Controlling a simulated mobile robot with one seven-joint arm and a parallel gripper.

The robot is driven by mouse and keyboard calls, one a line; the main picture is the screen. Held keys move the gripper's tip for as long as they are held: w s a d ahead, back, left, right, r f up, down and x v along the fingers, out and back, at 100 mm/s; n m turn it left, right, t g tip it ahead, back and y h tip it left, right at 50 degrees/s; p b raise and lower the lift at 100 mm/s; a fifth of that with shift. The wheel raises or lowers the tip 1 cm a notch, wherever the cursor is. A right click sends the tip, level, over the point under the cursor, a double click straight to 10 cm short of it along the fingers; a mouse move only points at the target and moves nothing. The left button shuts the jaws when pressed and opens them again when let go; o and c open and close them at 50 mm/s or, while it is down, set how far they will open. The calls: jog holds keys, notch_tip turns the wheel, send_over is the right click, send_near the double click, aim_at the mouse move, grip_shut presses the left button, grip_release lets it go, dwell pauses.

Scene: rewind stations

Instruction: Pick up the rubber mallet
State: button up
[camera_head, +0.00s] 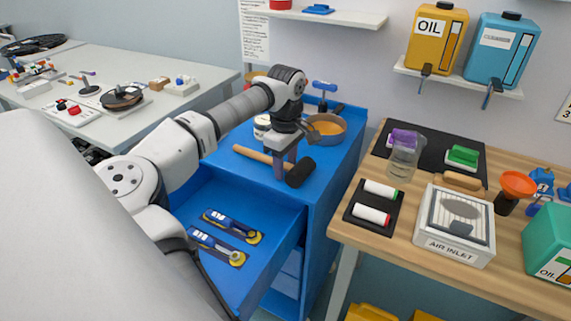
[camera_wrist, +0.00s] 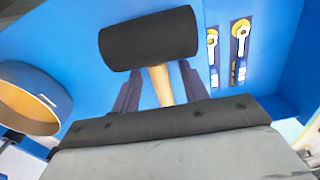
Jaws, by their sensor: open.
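The rubber mallet has a black cylindrical head (camera_head: 300,172) and a light wooden handle (camera_head: 253,156). It lies on the top of the blue cabinet (camera_head: 328,190). My gripper (camera_head: 286,168) is open and points down at the mallet, with its fingers by the handle close to the head. In the wrist view the mallet head (camera_wrist: 149,39) lies beyond the fingertips. The handle (camera_wrist: 160,84) runs back between the two open fingers (camera_wrist: 158,88). Whether the fingers touch the handle cannot be told. My palm hides the rest of the handle in the wrist view.
A round tan pan (camera_head: 327,127) and a white jar (camera_head: 262,126) stand behind my gripper on the cabinet. An open blue drawer (camera_head: 262,268) holds two blue-and-yellow tools (camera_head: 232,224). A wooden table (camera_head: 400,244) with several items stands at right.

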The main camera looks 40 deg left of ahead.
grip_shut()
jog(key=shift+w+r, duration=0.1)
jog(key=shift+r, duration=0.15)
